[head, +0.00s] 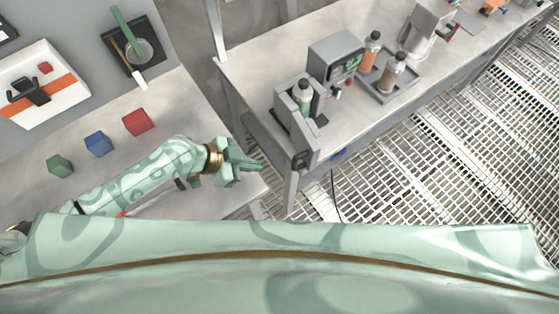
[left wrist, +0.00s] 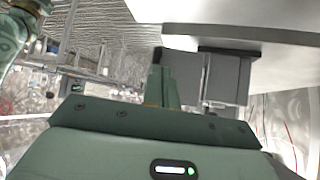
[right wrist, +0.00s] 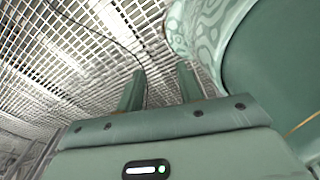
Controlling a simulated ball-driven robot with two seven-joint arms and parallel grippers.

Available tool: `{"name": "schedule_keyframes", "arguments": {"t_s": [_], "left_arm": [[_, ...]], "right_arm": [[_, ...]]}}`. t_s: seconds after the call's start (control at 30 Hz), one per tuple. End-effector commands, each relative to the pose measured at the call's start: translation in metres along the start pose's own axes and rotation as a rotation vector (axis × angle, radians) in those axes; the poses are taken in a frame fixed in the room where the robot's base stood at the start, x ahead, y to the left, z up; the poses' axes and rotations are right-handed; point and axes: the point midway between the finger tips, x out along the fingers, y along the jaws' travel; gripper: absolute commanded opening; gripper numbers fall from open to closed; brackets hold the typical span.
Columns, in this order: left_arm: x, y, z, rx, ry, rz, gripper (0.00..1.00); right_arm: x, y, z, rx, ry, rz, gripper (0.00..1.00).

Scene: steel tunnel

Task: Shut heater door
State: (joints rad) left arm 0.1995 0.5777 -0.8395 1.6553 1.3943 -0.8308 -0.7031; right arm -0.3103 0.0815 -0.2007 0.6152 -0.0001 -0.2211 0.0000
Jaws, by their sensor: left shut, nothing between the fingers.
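In the left wrist view, grey panels (left wrist: 223,80) appear just beyond the fingers; contact cannot be told. My right gripper (right wrist: 160,88) is open and empty over the grated floor.
A grey device with a screen (head: 337,62) and a tray (head: 400,88) with bottles stand behind the heater. On the left table are red (head: 137,122), blue (head: 97,144) and green (head: 60,165) blocks. A gap separates the tables.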

Motion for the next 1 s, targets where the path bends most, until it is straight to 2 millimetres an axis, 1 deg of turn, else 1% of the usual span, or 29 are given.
{"name": "schedule_keyframes", "arguments": {"t_s": [0.03,0.2,0.23,0.3,0.4,0.6,1.0], "left_arm": [[0.013,0.0,0.0,-0.003,0.002,0.0,0.0],[0.049,0.0,0.0,-0.002,0.001,0.001,0.0],[0.053,0.001,-0.002,-0.001,0.002,0.001,0.0],[0.059,0.0,-0.013,0.001,0.003,0.0,0.0],[0.068,0.0,-0.02,0.0,0.001,-0.001,0.0],[0.077,0.0,-0.026,0.0,-0.001,-0.001,0.0],[0.078,0.0,-0.027,-0.003,-0.001,-0.003,0.0]], "right_arm": [[0.002,0.001,-0.001,0.0,0.002,0.001,0.36],[0.006,0.004,-0.008,0.0,0.012,0.005,0.36],[0.006,0.004,-0.009,0.0,0.014,0.005,0.36],[0.001,0.004,-0.011,0.0,0.017,0.006,0.36],[-0.001,0.005,-0.012,0.001,0.018,0.006,0.36],[-0.002,0.005,-0.012,0.001,0.019,0.006,0.36],[-0.002,0.0,-0.012,0.004,0.019,0.001,0.36]]}}
